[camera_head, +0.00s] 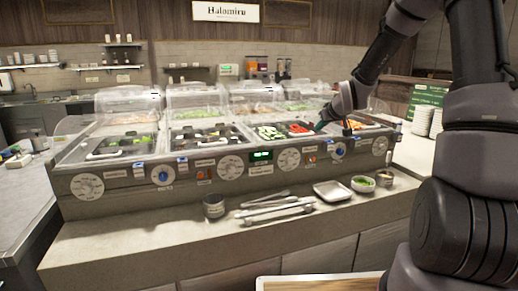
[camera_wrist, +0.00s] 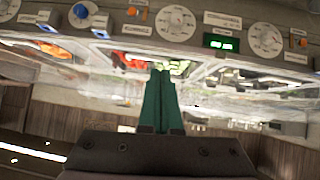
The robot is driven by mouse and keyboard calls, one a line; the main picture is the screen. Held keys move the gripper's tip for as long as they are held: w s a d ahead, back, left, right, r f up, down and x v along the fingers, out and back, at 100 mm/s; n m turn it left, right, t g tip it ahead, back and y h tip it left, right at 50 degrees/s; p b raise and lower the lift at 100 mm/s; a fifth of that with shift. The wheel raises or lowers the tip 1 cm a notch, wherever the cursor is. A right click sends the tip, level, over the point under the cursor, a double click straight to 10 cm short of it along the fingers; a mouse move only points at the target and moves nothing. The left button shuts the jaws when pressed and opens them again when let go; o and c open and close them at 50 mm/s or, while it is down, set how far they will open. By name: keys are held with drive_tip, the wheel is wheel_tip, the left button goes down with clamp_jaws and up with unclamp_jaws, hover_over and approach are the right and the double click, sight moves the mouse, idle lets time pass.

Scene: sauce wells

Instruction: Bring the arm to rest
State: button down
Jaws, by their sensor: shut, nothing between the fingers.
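My arm comes in from the right in the camera_head view and reaches left over the counter. My gripper (camera_head: 319,126) is small and partly dark there, low above the right half of the sauce-well station (camera_head: 130,190), near the wells with red and green food. In the camera_wrist view my gripper (camera_wrist: 160,72) shows two dark green fingers pressed together, with nothing held between them. The station looks upside down in that view, its dials along the top. I cannot tell the exact gap between the fingertips and the wells.
Clear domed lids (camera_head: 197,98) stand open behind the wells. Metal tongs (camera_head: 272,209), a white tray (camera_head: 333,190), a bowl of greens (camera_head: 363,183) and a small jar (camera_head: 213,206) sit on the front ledge. Stacked plates (camera_head: 423,120) stand at the right, close to my arm.

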drive_tip(key=s+d+r+m+g+h, duration=0.1)
drive_tip(key=s+r+m, duration=0.1)
drive_tip(key=s+r, duration=0.65)
drive_tip(key=s+d+r+m+g+h, duration=0.15)
drive_tip(key=s+r, duration=0.35)
drive_tip(key=s, duration=0.7)
drive_tip(key=s+a+r+m+y, duration=0.1)
drive_tip(key=s+m, duration=0.1)
drive_tip(key=s, duration=0.6)
drive_tip(key=s+a+r+m+y, duration=0.1)
drive_tip(key=s+r+m, duration=0.1)
drive_tip(key=s, duration=0.6)
drive_tip(key=shift+s, duration=0.4)
drive_tip(key=shift+g, duration=0.25)
